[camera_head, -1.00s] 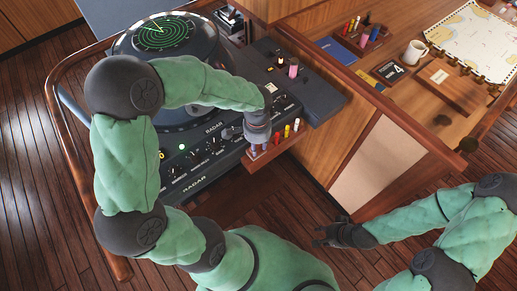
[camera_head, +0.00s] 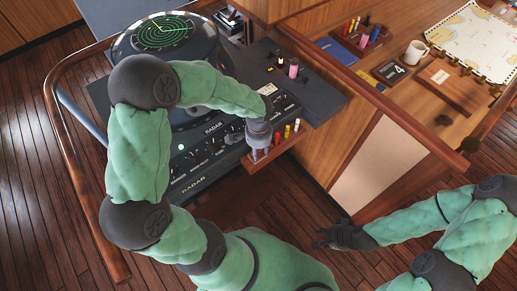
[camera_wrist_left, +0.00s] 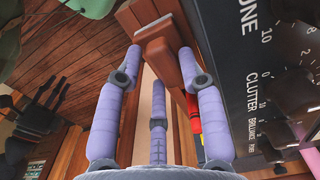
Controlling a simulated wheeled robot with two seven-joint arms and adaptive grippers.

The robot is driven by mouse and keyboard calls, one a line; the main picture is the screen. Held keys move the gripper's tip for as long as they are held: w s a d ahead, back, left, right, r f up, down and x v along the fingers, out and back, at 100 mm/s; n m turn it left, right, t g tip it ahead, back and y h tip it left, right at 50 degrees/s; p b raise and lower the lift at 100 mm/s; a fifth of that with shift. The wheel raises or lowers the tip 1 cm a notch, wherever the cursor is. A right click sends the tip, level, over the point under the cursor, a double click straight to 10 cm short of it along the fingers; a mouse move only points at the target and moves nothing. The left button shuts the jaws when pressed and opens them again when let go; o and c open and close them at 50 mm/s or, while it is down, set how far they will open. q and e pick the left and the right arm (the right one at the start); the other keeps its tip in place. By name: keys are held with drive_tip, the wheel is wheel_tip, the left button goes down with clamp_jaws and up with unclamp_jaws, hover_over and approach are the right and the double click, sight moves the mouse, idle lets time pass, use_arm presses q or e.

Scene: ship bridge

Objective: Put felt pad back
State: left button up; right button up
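My left gripper (camera_head: 259,155) points down at the left end of a small wooden rack (camera_head: 283,146) on the radar console's front edge. In the left wrist view its purple fingers (camera_wrist_left: 158,60) are straight and spread, with no object clearly clasped between them. A reddish-brown wooden block with a pale strip (camera_wrist_left: 152,27) lies just beyond the fingertips. I cannot tell whether it is the felt pad or part of the rack, or whether the fingers touch it. My right gripper (camera_head: 322,238) is open and empty above the floor; it also shows in the wrist view (camera_wrist_left: 42,100).
Red and yellow markers (camera_head: 287,131) stand in the rack beside my left gripper. The radar console (camera_head: 195,180) has knobs close by. To the right, a wooden desk holds a mug (camera_head: 415,51), a chart (camera_head: 470,40) and a blue book (camera_head: 337,51). The floor in front is clear.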

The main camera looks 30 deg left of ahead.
sight(259, 151)
use_arm(q)
drive_tip(key=shift+r, duration=0.1)
drive_tip(key=shift+r+p, duration=0.25)
drive_tip(key=shift+p, duration=0.05)
wheel_tip(259, 151, up, 11)
drive_tip(key=p, duration=0.2)
drive_tip(key=s+d+f+n+h, duration=0.1)
drive_tip(key=d+f+h, duration=0.1)
drive_tip(key=d+f, duration=0.45)
drive_tip(key=s+d+f+n+h, duration=0.1)
drive_tip(key=d+f, duration=0.2)
drive_tip(key=f, duration=0.6)
drive_tip(key=s+d+f+n, duration=0.2)
drive_tip(key=s+f, duration=0.2)
drive_tip(key=f, duration=0.2)
drive_tip(key=s+d+f+n+h, duration=0.1)
drive_tip(key=s+d+f+n, duration=0.1)
drive_tip(key=s+f, duration=0.3)
drive_tip(key=shift+d+f+n, duration=0.3)
drive_tip(key=shift+f+n, duration=0.2)
drive_tip(key=shift+f, duration=0.2)
